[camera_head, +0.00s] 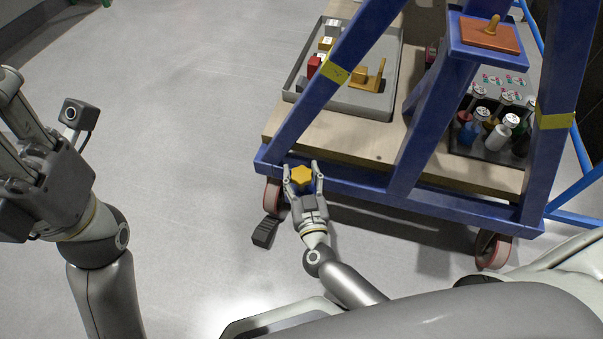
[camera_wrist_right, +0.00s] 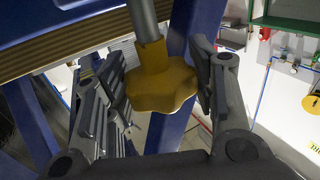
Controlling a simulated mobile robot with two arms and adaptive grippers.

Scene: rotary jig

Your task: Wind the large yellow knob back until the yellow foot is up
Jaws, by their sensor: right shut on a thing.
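The large yellow knob (camera_head: 301,175) is a star-shaped handle at the lower left corner of the blue frame. My right gripper (camera_head: 303,172) has a finger on either side of it and is shut on it. In the right wrist view the knob (camera_wrist_right: 162,88) sits on a grey rod between my right gripper's fingers (camera_wrist_right: 165,90). I cannot make out the yellow foot below the knob. My left gripper (camera_head: 15,110) is at the left edge, away from the frame; its fingertips are partly cut off, so its opening is unclear.
The blue frame (camera_head: 400,190) stands on red-rimmed caster wheels (camera_head: 493,250). Its wooden shelf (camera_head: 330,140) carries a grey tray (camera_head: 362,106) and several bottles (camera_head: 497,137). The floor to the left is clear.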

